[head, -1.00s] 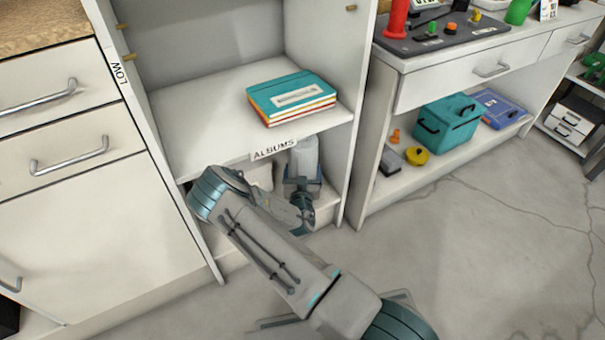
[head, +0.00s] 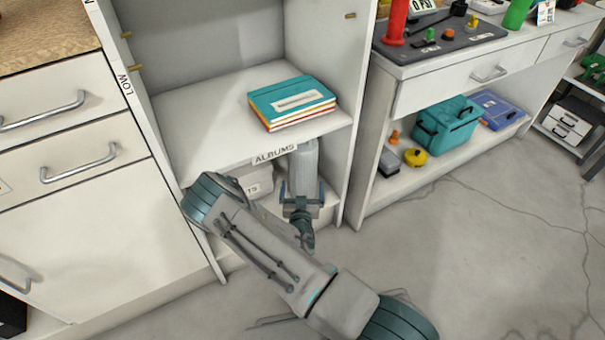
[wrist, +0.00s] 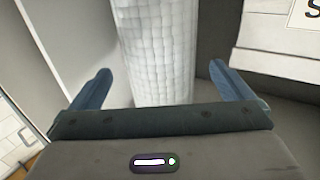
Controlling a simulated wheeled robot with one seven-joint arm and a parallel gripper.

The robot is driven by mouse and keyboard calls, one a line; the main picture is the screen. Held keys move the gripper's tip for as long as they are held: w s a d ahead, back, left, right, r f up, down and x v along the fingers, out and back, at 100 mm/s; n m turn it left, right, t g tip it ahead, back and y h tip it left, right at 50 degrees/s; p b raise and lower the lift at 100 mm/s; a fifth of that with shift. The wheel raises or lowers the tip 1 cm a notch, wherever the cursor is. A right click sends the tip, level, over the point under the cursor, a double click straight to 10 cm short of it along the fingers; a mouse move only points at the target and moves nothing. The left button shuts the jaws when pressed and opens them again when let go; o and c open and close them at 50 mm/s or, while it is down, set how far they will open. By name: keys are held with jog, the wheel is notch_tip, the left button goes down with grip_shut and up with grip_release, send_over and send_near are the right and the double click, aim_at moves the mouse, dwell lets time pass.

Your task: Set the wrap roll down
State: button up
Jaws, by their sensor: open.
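The wrap roll (head: 304,160) is a pale, quilted-looking cylinder standing upright in the low compartment under the albums shelf. Its top is hidden by the shelf edge in the head view. In the wrist view the wrap roll (wrist: 156,50) fills the upper middle, running out of the top of the frame. My gripper (head: 302,190) is in front of the roll, low in the compartment. In the wrist view my gripper (wrist: 162,85) is open, with one blue finger on each side of the roll and visible gaps between fingers and roll. The roll's base is hidden behind the gripper body.
A light box with a label (head: 257,184) stands left of the roll, partly behind my arm. The albums (head: 291,101) lie on the shelf above (head: 190,130). The cabinet's right side panel (head: 337,150) is close to the roll. Open floor (head: 450,240) lies to the right.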

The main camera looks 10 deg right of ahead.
jog(key=s+r+m+g, duration=0.1)
jog(key=g, duration=0.1)
jog(key=s+a+r+m+g+h+p, duration=0.1)
jog(key=m+g, duration=0.1)
jog(key=shift+s+r+g, duration=0.2)
jog(key=shift+r+g, duration=0.1)
jog(key=s+a+r+n+g+y, duration=0.1)
jog(key=s+a+r+g+y, duration=0.15)
jog(key=r, duration=0.55)
jog(key=s+a+r+g+y, duration=0.1)
jog(key=s+r+g+y, duration=0.25)
jog(key=r, duration=0.35)
jog(key=s+d+r+n+g, duration=0.2)
jog(key=s+r, duration=0.5)
jog(key=s, duration=0.4)
jog(key=s+d+r+n+g, duration=0.3)
jog(key=s+r, duration=0.5)
jog(key=s, duration=0.2)
jog(key=shift+s+d+g+h, duration=0.3)
jog(key=shift+s, duration=0.05)
